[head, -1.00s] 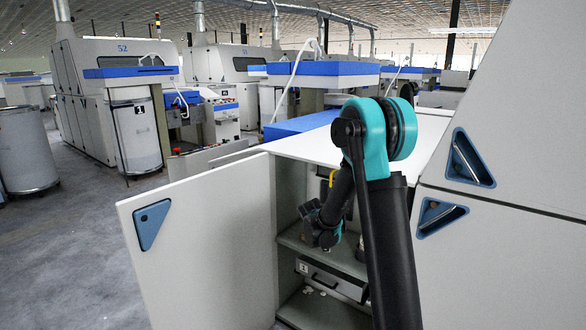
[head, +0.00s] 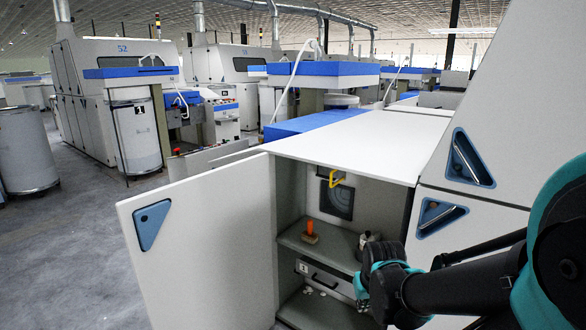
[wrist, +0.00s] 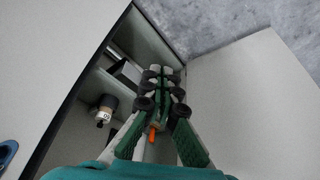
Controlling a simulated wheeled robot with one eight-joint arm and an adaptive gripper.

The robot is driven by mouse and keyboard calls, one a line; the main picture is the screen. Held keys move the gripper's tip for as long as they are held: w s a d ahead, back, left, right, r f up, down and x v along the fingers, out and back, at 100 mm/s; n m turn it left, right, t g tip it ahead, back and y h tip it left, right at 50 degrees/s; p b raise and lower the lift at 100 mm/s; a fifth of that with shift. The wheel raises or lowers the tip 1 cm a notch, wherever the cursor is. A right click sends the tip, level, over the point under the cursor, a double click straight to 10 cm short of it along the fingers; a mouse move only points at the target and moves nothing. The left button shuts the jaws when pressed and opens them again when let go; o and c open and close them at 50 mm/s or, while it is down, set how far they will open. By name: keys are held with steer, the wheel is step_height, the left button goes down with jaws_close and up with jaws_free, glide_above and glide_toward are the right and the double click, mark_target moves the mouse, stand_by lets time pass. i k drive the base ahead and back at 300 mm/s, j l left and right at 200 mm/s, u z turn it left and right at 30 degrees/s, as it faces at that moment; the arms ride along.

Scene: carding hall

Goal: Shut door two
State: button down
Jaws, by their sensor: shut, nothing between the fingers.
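A pale grey door (head: 205,245) with a blue triangular recessed handle (head: 152,225) stands wide open at the left of a cabinet in the head view. I see no number on it. In the wrist view a broad pale panel (wrist: 250,105), apparently this door, lies to the right of my gripper. My gripper (wrist: 162,74) is shut and empty, in front of the cabinet opening. In the head view the hand is at the opening's lower right, and its fingertips are hard to make out.
Inside the cabinet (head: 290,200) are an orange-handled tool (head: 310,230) on a shelf, a small canister (wrist: 103,108), a numbered drawer (head: 320,278) and a yellow hook (head: 337,178). Closed panels with blue handles (head: 468,158) stand right. Floor (head: 80,240) at left is clear.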

mark_target(200, 247)
steer(key=k+j, duration=0.1)
steer(key=j, duration=0.4)
steer(key=k+j+z, duration=0.1)
steer(key=j, duration=0.35)
steer(key=j+z, duration=0.15)
steer(key=j, duration=0.25)
steer(key=k+j+z, duration=0.1)
steer(key=j, duration=0.3)
steer(key=j+z, duration=0.15)
steer(key=j, duration=0.25)
steer(key=k+j+z, duration=0.15)
steer(key=j, duration=0.25)
steer(key=k+j+z, duration=0.1)
steer(key=j, duration=0.3)
steer(key=k+j+z, duration=0.15)
steer(key=j, duration=0.2)
steer(key=k+j+z, duration=0.15)
steer(key=j, duration=0.25)
steer(key=k+j+z, duration=0.1)
steer(key=j, duration=0.25)
steer(key=i+j+z, duration=0.15)
steer(key=j+z, duration=0.15)
steer(key=j, duration=0.75)
steer(key=i+j+z, duration=0.1)
steer(key=j+z, duration=0.15)
steer(key=j, duration=0.85)
steer(key=k+j+z, duration=0.1)
steer(key=k, duration=0.4)
